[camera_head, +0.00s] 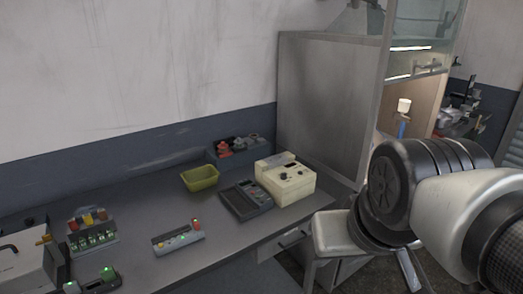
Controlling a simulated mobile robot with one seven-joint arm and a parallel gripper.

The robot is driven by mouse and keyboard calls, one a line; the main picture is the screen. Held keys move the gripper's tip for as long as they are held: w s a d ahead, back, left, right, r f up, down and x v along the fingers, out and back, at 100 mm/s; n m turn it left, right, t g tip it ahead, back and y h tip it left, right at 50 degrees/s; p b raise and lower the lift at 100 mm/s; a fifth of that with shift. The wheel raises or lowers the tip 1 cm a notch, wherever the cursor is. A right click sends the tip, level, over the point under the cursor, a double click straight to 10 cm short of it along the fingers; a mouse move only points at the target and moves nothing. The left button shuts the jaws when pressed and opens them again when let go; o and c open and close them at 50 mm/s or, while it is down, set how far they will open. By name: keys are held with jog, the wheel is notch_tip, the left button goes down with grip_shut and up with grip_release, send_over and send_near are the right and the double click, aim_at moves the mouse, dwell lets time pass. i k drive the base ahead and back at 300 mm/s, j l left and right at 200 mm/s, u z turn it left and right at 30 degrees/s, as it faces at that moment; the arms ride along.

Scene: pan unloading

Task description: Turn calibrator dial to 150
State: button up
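A cream box-shaped instrument (297,187) stands on the bench at the right end, with small dark knobs on its sloped top. A dark grey flat instrument (240,207) lies just left of it, with a display and a small dark dial. I cannot tell for sure which of the two is the calibrator. No dial setting or number is legible at this size. My arm fills the right side of the view, to the right of the bench and apart from both instruments. I cannot make out my gripper's fingers.
The grey bench (140,203) holds a yellow-green tray (201,180), a grey bin (239,144) with red parts, a small panel (178,239) with lights, and a rack (92,233). A metal partition (330,110) rises behind the bench's right end. The bench's front middle is fairly clear.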

aim_at(283, 175)
jog(key=i+l+u, duration=0.45)
jog(key=i+l, duration=0.45)
